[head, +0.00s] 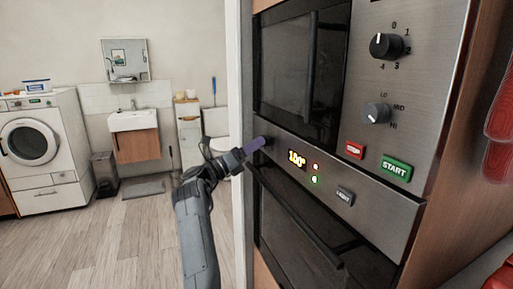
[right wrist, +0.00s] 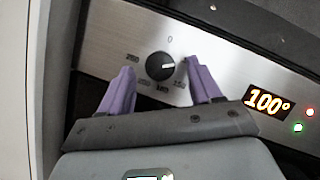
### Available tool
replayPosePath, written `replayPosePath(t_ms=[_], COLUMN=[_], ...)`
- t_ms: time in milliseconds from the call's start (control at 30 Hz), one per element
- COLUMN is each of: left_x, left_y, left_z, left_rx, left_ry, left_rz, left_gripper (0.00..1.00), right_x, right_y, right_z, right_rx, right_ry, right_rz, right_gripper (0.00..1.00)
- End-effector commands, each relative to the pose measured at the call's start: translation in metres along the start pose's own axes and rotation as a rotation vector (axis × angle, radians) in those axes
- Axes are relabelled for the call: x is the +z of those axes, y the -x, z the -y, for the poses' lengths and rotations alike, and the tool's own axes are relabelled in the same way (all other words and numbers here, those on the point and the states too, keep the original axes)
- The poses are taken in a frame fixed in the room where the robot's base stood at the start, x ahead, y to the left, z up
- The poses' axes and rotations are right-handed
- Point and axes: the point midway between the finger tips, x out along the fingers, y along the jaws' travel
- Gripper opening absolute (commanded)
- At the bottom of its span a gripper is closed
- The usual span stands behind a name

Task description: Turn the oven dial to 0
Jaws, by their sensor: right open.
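The oven dial (right wrist: 160,66) is a round black knob on the steel control strip. In the right wrist view its white mark points right, away from the 0 printed above it. The number at the mark is hidden by a finger. My right gripper (head: 255,145) is open, its purple fingers on either side of the dial. In the right wrist view, the left finger stands a small gap from the knob; the right one is close beside it, and I cannot tell whether it touches. The oven display (right wrist: 267,102) reads 100°. My left gripper is not in view.
The upper appliance has a 0–4 dial (head: 387,46), a LO/MID/HI dial (head: 376,113), a red STOP button (head: 354,150) and a green START button (head: 397,169). The oven door handle (head: 300,218) lies below the strip. Open floor (head: 110,240) lies left of the ovens.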

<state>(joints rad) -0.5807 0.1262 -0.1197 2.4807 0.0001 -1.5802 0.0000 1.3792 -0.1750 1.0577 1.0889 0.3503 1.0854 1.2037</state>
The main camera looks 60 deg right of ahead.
Motion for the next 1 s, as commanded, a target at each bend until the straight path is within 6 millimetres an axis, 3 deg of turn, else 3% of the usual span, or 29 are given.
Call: replayPosePath(t_ms=[200,533,900,1000], left_x=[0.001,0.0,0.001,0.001], left_y=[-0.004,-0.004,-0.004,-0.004], left_z=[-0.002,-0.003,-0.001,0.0], left_rx=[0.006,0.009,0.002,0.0], left_ry=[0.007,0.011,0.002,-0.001], left_rz=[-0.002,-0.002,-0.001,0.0], left_gripper=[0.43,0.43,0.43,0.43], right_x=[0.0,0.0,0.0,0.0], right_y=[-0.016,-0.018,-0.018,-0.018], right_z=[0.0,0.0,0.0,0.0], right_rx=[-0.001,0.0,0.0,0.001], right_ry=[0.0,0.001,0.001,0.002], right_rz=[0.0,0.001,0.001,0.001], right_gripper=[0.64,0.64,0.09,0.08])
